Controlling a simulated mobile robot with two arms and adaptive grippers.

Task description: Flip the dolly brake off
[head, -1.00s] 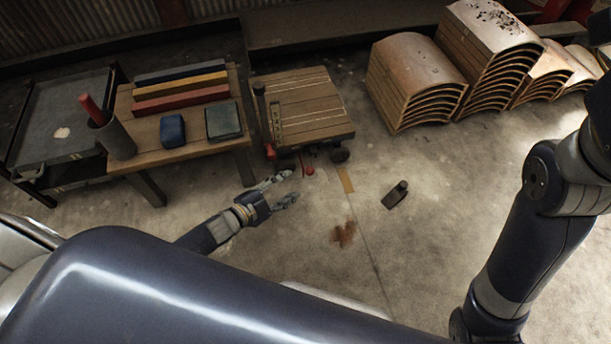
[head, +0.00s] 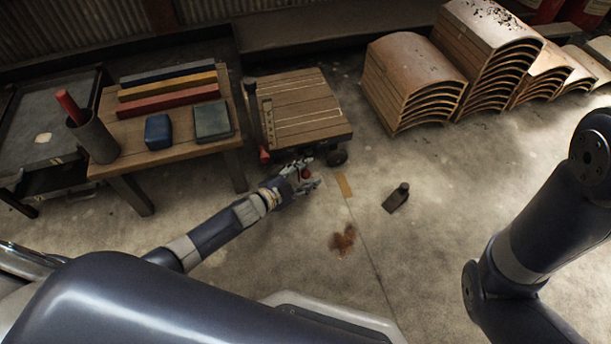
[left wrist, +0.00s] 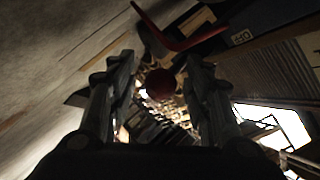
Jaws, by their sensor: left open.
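The dolly (head: 303,108) is a low cart with a plank deck, standing right of the wooden bench in the head view. A round red knob (head: 305,173) shows below its front edge. My left gripper (head: 308,176) is open, with its fingers around the knob in the head view. In the left wrist view the red knob (left wrist: 160,84) sits between the two open fingers, and I cannot tell whether they touch it. A red bent bar (left wrist: 178,38) shows beyond it. My right arm (head: 540,210) is at the right, and its gripper is out of view.
A wooden bench (head: 185,108) with coloured bars, blocks and a cup stands left of the dolly. Stacked curved wooden pieces (head: 412,78) stand at the back right. A small dark object (head: 397,198) lies on the floor. The floor around it is mostly clear.

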